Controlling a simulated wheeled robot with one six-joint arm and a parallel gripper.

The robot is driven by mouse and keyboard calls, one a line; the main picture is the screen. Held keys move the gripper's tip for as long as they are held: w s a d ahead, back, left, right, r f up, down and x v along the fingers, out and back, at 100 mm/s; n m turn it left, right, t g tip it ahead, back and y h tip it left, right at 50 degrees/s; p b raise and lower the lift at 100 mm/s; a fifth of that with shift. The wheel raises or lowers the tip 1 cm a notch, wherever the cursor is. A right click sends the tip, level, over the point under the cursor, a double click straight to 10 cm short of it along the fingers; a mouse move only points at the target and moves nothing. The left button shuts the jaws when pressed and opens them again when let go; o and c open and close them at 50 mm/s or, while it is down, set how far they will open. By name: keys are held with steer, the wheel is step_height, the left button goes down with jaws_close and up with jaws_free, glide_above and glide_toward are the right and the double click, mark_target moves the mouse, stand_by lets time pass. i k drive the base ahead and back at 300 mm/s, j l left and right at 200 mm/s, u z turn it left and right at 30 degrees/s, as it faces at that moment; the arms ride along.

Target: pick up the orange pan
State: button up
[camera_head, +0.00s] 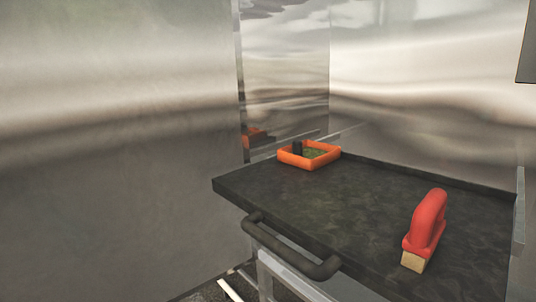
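The orange pan (309,163) is a shallow square tray with a raised orange rim. It sits at the far left corner of a dark tabletop (350,205).
A red-handled brush (426,229) with pale bristles stands on the table's right front part. A dark bar handle (290,248) juts from the table's near edge. Shiny metal walls (120,150) stand left and behind. The tabletop between pan and brush is clear.

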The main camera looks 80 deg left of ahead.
mark_target(310, 155)
steer(key=u, duration=1.9)
steer(key=i+l+z, duration=0.1)
steer(key=i, duration=0.4)
steer(key=i+l+z, duration=0.1)
steer(key=i+l, duration=0.2)
steer(key=i, duration=0.2)
